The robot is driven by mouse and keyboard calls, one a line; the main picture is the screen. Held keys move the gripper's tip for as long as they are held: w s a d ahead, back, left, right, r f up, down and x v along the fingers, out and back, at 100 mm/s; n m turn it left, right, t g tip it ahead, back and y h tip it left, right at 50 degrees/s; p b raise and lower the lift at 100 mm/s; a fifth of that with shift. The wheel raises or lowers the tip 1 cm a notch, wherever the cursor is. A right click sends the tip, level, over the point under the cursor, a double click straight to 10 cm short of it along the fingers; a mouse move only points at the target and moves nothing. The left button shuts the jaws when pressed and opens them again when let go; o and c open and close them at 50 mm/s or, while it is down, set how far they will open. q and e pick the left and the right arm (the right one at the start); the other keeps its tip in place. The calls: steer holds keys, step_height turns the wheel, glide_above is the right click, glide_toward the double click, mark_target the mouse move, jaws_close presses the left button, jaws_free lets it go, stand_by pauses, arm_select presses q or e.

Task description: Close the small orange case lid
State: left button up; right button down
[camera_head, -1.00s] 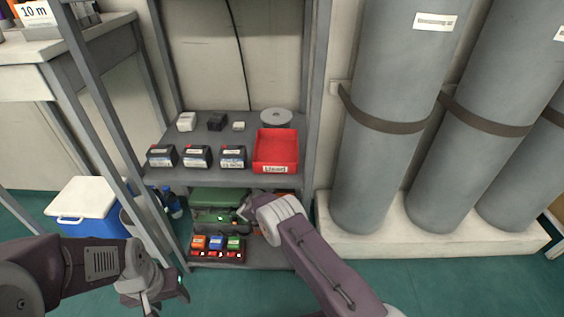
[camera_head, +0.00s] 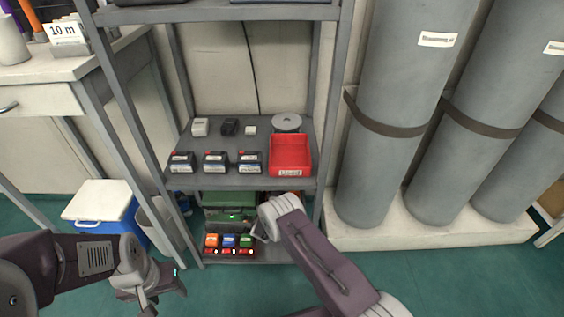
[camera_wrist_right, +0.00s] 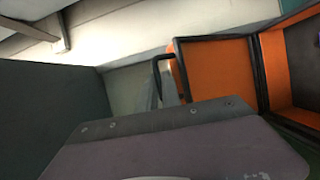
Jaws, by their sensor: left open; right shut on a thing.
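The small orange case shows in the right wrist view as an orange panel with a dark rim (camera_wrist_right: 215,72) beside a dark-edged orange recess (camera_wrist_right: 288,48). The two parts stand at an angle, so the case is open. A dark hooked piece (camera_wrist_right: 160,70) is at the panel's left edge. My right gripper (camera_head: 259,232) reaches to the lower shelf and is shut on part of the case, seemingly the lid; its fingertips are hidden. In the head view my right arm covers most of the case. My left gripper (camera_head: 160,288) is open and empty, low in front of the rack.
Left of my right gripper are a green case (camera_head: 228,198) and a tray with orange, blue and green blocks (camera_head: 229,246). Above are a red bin (camera_head: 291,153) and black boxes (camera_head: 216,161). A rack post (camera_head: 333,110) and grey cylinders (camera_head: 390,110) stand right.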

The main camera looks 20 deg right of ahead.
arm_select(q)
steer(key=shift+a+f+b, duration=0.15)
steer(key=shift+f+b, duration=1.25)
steer(key=shift+b, duration=0.45)
arm_select(e)
steer(key=s+a+f, duration=0.3)
steer(key=s+f, duration=0.7)
steer(key=f, duration=0.5)
steer(key=shift+s+a, duration=0.1)
steer(key=shift+a, duration=0.05)
steer(key=shift+r, duration=0.1)
steer(key=c, duration=1.8)
jaws_free()
steer(key=shift+c, duration=0.2)
arm_select(q)
step_height(320, 180, up, 4)
steer(key=p, duration=0.3)
steer(key=shift+f+p, duration=0.1)
steer(key=shift+p, duration=0.3)
arm_select(e)
steer(key=v, duration=0.9)
steer(key=shift+s, duration=0.15)
